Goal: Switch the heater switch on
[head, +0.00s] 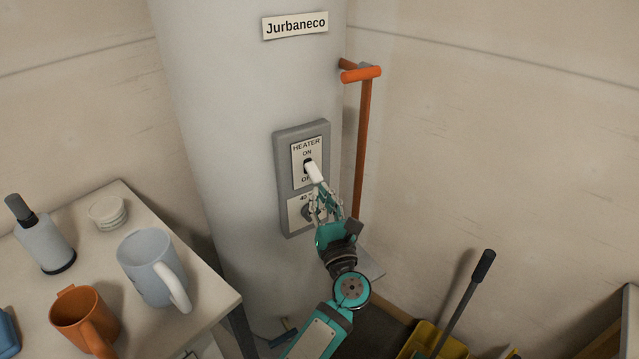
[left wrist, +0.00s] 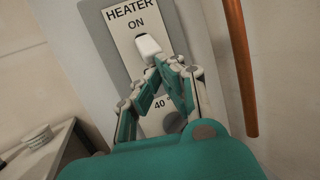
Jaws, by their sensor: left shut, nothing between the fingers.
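The heater switch is a white lever (head: 314,172) in a black slot on a grey panel (head: 284,180) on the big pale cylinder. The label reads HEATER and ON above it, with OFF partly covered below. The lever juts out from the panel; I cannot tell surely which way it is set. It also shows in the left wrist view (left wrist: 148,46), just under the word ON. My left gripper (head: 322,190) is shut and empty, its fingertips (left wrist: 166,62) right at the lever's lower side, seemingly touching it. A dial (head: 307,213) below is partly hidden by my fingers. My right gripper is not in view.
An orange pipe (head: 363,140) with a handle stands close right of the panel. A white table (head: 205,318) at left holds a pale blue mug (head: 145,268), an orange mug (head: 80,312), a bottle (head: 42,240) and small dishes (head: 107,212). A black-handled tool (head: 465,300) leans at lower right.

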